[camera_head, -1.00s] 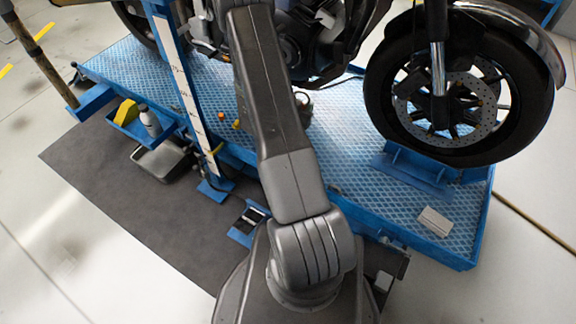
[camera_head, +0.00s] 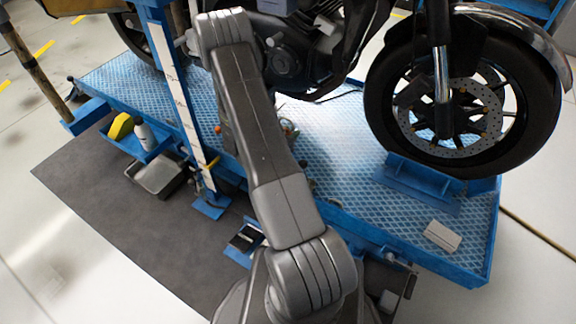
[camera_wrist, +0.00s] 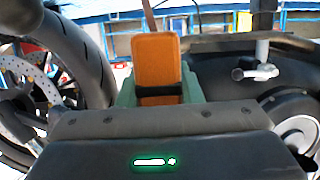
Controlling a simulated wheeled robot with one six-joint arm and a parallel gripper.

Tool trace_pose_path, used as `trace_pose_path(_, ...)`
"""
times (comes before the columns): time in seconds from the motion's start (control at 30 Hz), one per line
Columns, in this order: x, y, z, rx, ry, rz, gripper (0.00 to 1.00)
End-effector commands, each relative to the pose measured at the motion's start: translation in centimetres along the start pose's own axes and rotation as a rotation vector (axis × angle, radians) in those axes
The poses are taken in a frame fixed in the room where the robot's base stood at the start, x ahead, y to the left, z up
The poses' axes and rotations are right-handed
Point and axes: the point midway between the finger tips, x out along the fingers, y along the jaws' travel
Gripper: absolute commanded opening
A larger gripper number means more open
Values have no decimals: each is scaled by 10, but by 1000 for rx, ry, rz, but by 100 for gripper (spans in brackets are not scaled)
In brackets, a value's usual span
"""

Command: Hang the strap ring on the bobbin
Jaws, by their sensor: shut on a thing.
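My gripper (camera_wrist: 158,92) shows in the wrist view, with its dark body across the bottom. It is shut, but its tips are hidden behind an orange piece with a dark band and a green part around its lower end. A thin brown strap (camera_wrist: 148,14) runs upward from behind the orange piece; I take it for the strap of the held strap ring. The ring itself is not clearly visible. I cannot make out the bobbin for certain in either view. In the head view my gripper is hidden behind my arm.
A motorcycle (camera_head: 290,62) stands on a blue lift platform (camera_head: 345,195), close beyond my arm. In the wrist view a tyre (camera_wrist: 82,60) is at left and a silver lever (camera_wrist: 262,72) at right. A blue post (camera_head: 160,20) and a tray with bottles (camera_head: 140,145) are at left.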

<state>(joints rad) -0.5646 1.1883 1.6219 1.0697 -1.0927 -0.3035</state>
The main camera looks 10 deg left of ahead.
Motion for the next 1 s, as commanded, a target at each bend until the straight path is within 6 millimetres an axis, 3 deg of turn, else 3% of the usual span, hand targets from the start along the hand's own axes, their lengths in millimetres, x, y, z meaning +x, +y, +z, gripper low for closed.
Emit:
trace_pose_path(0.03,5,0,19,-5,-2,1,6)
trace_pose_path(0.1,11,0,36,-3,-1,1,6)
trace_pose_path(0.3,24,0,78,-2,0,0,6)
trace_pose_path(0.57,31,0,99,0,1,0,6)
trace_pose_path(0.7,38,1,126,-3,-1,0,6)
trace_pose_path(1.0,43,0,138,0,1,0,6)
